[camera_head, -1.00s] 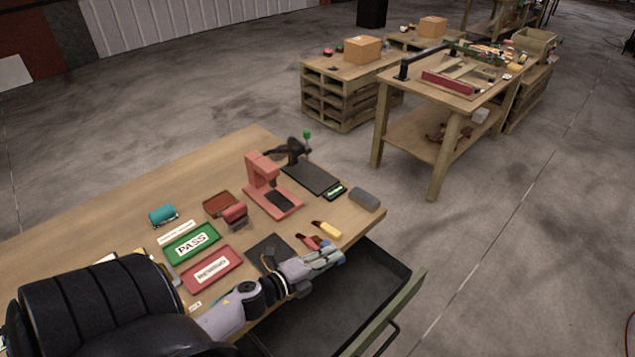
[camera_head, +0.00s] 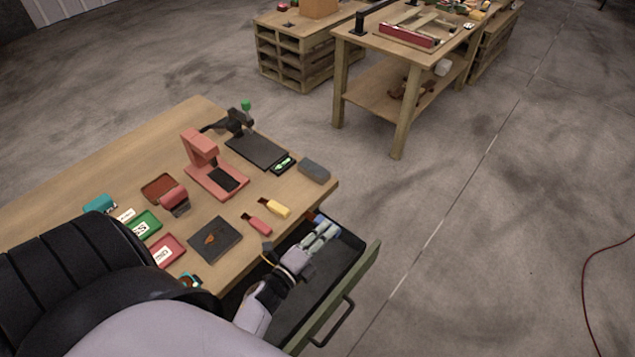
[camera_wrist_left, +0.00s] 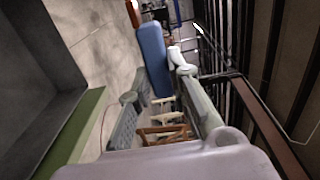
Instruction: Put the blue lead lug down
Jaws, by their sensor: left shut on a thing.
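My left gripper (camera_head: 318,232) is shut on the blue lead lug (camera_head: 319,218), over the open drawer (camera_head: 352,240) at the table's front edge. Only a small blue part shows in the head view, beyond the fingers. In the left wrist view the long blue lug (camera_wrist_left: 153,58) sits between the fingertips of the left gripper (camera_wrist_left: 163,80). A red lug (camera_head: 258,224) and a yellow lug (camera_head: 278,208) lie on the table, apart from the gripper. My right gripper is not in view.
A dark square pad (camera_head: 215,240) lies left of the gripper. A red press (camera_head: 212,165), a grey block (camera_head: 314,171), a green tray (camera_head: 146,225) and a red tray (camera_head: 168,249) stand on the table (camera_head: 120,155). The drawer's green front (camera_head: 345,290) bounds the drawer.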

